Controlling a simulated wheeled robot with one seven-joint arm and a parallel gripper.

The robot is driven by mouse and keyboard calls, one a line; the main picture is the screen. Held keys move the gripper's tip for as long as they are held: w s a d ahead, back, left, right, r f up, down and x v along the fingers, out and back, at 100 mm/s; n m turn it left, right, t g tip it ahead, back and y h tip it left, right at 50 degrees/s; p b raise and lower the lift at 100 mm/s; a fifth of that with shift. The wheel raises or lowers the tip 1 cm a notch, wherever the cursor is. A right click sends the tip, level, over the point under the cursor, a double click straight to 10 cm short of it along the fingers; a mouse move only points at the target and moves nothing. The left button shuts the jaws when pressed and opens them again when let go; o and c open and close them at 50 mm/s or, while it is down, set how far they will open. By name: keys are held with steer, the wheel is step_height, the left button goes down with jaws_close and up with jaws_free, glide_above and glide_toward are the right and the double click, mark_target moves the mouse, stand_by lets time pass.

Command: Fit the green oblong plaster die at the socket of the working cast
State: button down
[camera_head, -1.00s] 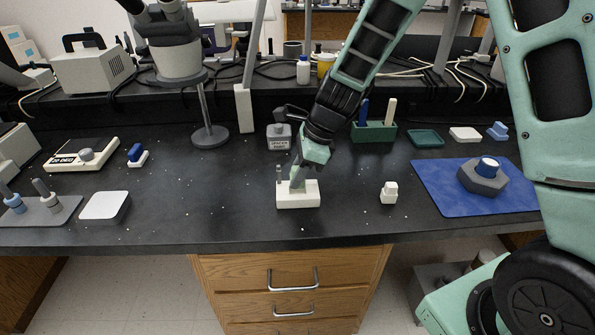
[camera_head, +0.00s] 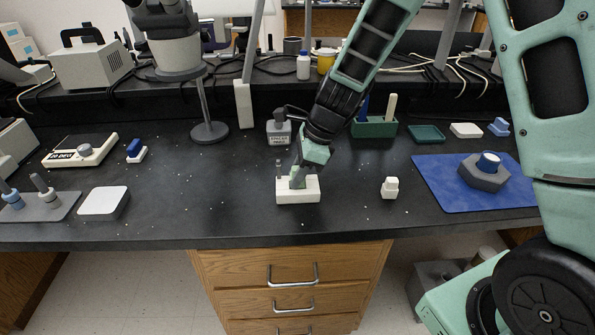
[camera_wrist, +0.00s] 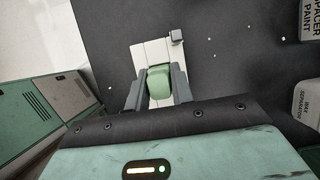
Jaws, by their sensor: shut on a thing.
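The green oblong plaster die (camera_wrist: 159,84) is between the two grey fingers of my gripper (camera_wrist: 157,92) in the wrist view. My gripper (camera_head: 298,178) is shut on the die and points down at the white working cast (camera_head: 309,194) on the bench. The cast also shows below the die in the wrist view (camera_wrist: 147,54). A small grey post (camera_wrist: 177,36) stands at one end of the cast. The die is over or at the middle of the cast; its lower end and the socket are hidden, so I cannot tell how deep it sits.
A small white block (camera_head: 389,188) stands to the right of the cast. A blue mat (camera_head: 437,193) with a grey hexagonal block (camera_head: 484,175) lies further right. A spacer paint jar (camera_head: 279,132) stands behind.

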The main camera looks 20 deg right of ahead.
steer(key=shift+f, duration=0.15)
steer(key=c, duration=1.1)
jaws_free()
steer(key=p+v, duration=0.2)
steer(key=v, duration=1)
steer(key=s+a+r+n+h+p, duration=0.1)
steer(key=s+a+r+n+p, duration=0.1)
steer(key=s+n, duration=0.6)
steer(key=s+a+r+n+g+h+p, duration=0.1)
steer(key=s+a+r+n+p, duration=0.2)
steer(key=s+n, duration=0.6)
steer(key=s+a+r+n+h+p, duration=0.1)
steer(key=s+a+r+n+p, duration=0.1)
steer(key=s+a+n, duration=0.3)
steer(key=shift+s+a+r+n+h+p, duration=0.1)
steer(key=shift+s+r+n, duration=0.35)
steer(key=shift+n, duration=0.8)
steer(key=shift+s+a+r+n+h+p, duration=0.15)
steer(key=shift+s+n, duration=0.55)
steer(key=shift+n, duration=0.5)
steer(key=shift+s+r+n+h+p, duration=0.1)
steer(key=shift+s+r+n, duration=0.35)
steer(key=shift+n, duration=0.8)
